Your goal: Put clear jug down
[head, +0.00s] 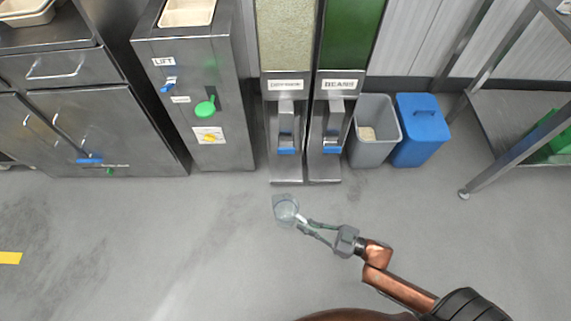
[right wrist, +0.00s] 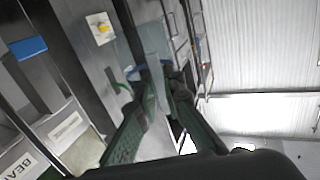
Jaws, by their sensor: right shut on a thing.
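The clear jug (head: 286,209) is held in the air in front of the dispensers in the head view. It looks see-through, and I cannot tell whether anything is in it. My right gripper (head: 304,224) is shut on the jug, at its right side. In the right wrist view the jug (right wrist: 158,75) shows between the two fingers of my right gripper (right wrist: 165,100), partly hidden by them. My left gripper is not in view.
Two dispensers with blue levers stand behind the jug; one is labelled BEANS (head: 336,84). A grey bin (head: 375,150) and a blue bin (head: 421,135) stand right of them. A steel lift unit (head: 235,145) stands left. The floor (head: 150,240) in front is clear.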

